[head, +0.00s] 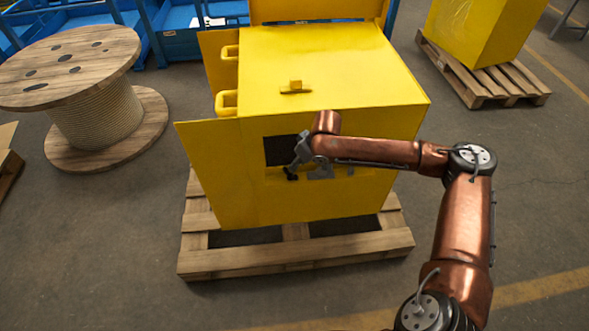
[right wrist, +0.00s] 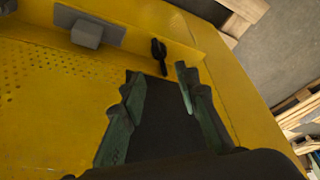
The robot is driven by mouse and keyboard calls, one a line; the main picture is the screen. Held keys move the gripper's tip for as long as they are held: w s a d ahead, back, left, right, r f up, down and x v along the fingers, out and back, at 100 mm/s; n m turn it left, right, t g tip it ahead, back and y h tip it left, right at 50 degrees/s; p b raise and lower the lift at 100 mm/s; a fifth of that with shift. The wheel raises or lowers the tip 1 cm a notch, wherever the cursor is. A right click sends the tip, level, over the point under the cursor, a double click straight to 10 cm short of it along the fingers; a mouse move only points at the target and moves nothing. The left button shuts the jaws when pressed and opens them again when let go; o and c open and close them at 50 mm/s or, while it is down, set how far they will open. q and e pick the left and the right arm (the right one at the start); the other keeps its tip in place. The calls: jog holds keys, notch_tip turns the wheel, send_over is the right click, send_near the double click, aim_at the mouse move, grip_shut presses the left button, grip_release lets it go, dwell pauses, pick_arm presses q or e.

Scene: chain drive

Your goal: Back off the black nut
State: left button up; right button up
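A black nut (right wrist: 159,55), long and narrow in outline, stands by the yellow ledge of the machine in the right wrist view. My right gripper (right wrist: 158,76) is open, its two greenish-grey fingers apart. The nut is just beyond the fingertips, about in line with the gap between them; nothing is held. In the head view my right gripper (head: 296,164) is at the front of the yellow cabinet (head: 215,170), beside its dark opening. A small dark shape shows just below the fingers there, too small to tell from a fingertip. My left gripper is not in view.
A grey plate with a grey block (right wrist: 88,33) is fixed on the yellow surface left of the nut. The cabinet stands on a wooden pallet (head: 290,252). A wooden cable reel (head: 90,110) is at the left. The floor in front is clear.

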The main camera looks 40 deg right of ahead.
jog(key=v, duration=0.4)
jog(key=shift+f, duration=0.1)
